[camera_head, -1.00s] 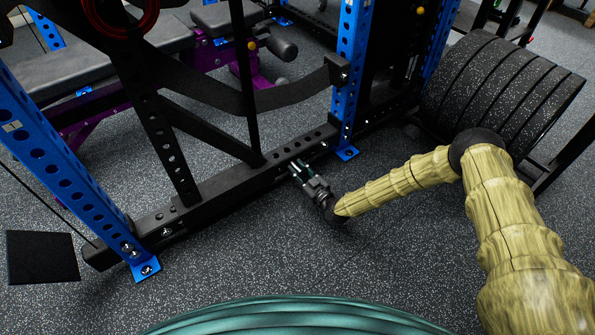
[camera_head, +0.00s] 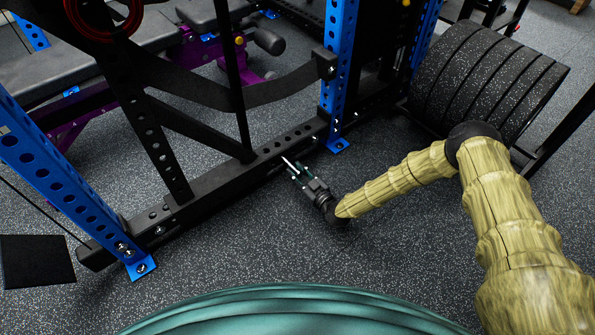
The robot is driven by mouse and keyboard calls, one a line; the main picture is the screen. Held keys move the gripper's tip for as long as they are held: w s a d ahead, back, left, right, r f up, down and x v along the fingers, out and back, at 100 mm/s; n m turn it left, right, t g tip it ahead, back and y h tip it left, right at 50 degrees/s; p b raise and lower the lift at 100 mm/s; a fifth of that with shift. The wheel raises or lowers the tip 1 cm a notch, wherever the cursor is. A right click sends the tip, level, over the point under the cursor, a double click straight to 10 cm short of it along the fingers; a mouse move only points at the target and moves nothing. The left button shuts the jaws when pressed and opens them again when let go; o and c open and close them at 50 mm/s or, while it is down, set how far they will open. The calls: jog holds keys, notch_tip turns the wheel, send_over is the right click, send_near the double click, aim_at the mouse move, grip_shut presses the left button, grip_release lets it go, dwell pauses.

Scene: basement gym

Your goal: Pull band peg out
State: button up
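The band peg (camera_head: 288,162) shows as a thin bright metal rod at the tips of my gripper (camera_head: 295,171). My gripper appears shut on its near end, beside the black lower beam (camera_head: 222,184) of the rack. The rod points up and left towards the beam's near side, just left of the blue upright's foot. I cannot tell whether its far tip is still in a hole or just clear of it. The fingers are small and dark here, and the held part of the peg is hidden.
Blue uprights (camera_head: 340,60) stand at both ends of the beam, with a black strap (camera_head: 280,92) slung above it. Weight plates (camera_head: 485,80) are at the upper right. The speckled floor (camera_head: 230,245) in front of the beam is clear.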

jog(key=shift+o, duration=1)
jog(key=shift+s+d, duration=0.1)
jog(key=v, duration=1.2)
